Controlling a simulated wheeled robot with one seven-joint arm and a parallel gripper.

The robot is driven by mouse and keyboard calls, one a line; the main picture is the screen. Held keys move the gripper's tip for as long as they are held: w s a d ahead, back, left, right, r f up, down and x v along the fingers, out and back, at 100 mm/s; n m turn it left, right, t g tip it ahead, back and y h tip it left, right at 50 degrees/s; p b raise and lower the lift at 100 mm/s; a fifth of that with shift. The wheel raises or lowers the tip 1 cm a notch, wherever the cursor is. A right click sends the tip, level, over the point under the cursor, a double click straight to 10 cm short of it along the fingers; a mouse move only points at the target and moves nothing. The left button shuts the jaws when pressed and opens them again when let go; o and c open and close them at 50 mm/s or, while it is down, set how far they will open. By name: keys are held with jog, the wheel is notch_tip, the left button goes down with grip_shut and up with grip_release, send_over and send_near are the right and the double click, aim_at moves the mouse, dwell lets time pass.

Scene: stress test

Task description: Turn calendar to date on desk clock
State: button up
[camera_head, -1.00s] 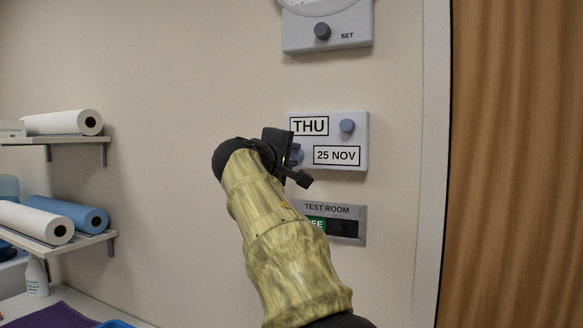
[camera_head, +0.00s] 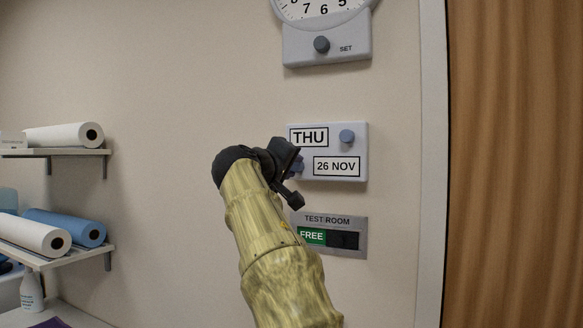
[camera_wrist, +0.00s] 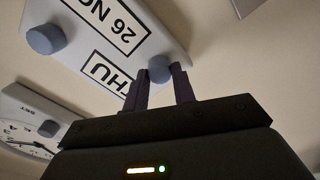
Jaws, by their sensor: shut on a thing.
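The calendar (camera_head: 352,149) is a pale panel on the wall. Its windows read THU (camera_head: 309,137) and 26 NOV (camera_head: 336,167). One blue-grey knob (camera_head: 347,136) is at its upper right and also shows in the wrist view (camera_wrist: 45,40). A second knob (camera_wrist: 160,67) is at the lower left, left of the date window, mostly hidden by my gripper in the head view. My gripper (camera_wrist: 159,77) is shut on this lower-left knob, its two fingers at either side. No desk clock can be made out.
A round wall clock (camera_head: 322,8) with a SET knob (camera_head: 321,44) hangs above. A TEST ROOM sign (camera_head: 327,220) showing FREE is just below the calendar. A wooden door (camera_head: 515,160) is at right. Shelves with paper rolls (camera_head: 64,135) are at left.

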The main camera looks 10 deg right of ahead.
jog(key=o, duration=1)
jog(key=shift+f, duration=0.1)
jog(key=b+v, duration=0.5)
jog(key=v, duration=1.2)
jog(key=shift+s, duration=0.15)
jog(key=shift+a, duration=0.15)
